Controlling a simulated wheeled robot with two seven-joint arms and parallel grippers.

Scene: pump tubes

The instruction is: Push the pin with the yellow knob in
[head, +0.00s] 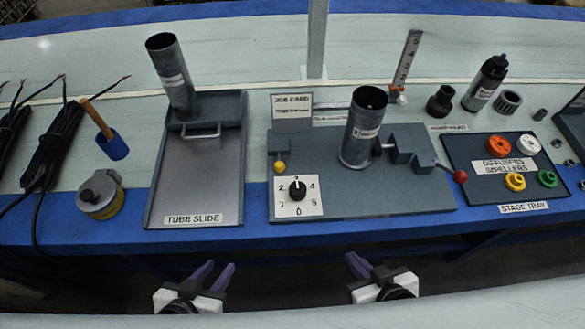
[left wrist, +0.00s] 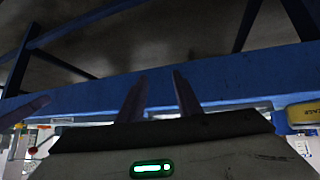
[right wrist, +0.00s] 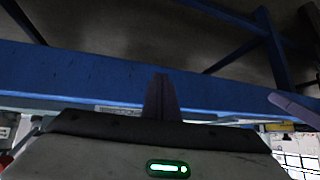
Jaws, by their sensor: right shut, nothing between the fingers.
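The yellow knob (head: 280,167) sits at the front of a small grey block (head: 283,143) on the left part of the middle grey plate (head: 400,203). The pin behind the knob is mostly hidden by the block and knob. My left gripper (head: 214,272) is open and empty, in front of the table edge and below the tube slide. My right gripper (head: 352,258) is shut and empty, in front of the table edge below the middle plate. In the left wrist view the two fingers (left wrist: 158,85) stand apart. In the right wrist view the fingers (right wrist: 160,85) are together.
A dial (head: 298,189) stands just right of the knob. A metal tube (head: 362,130) and a red-knobbed lever (head: 459,176) are further right. The tube slide (head: 195,195) is left, the stage tray (head: 492,150) right. The blue table edge (head: 330,235) lies between grippers and plate.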

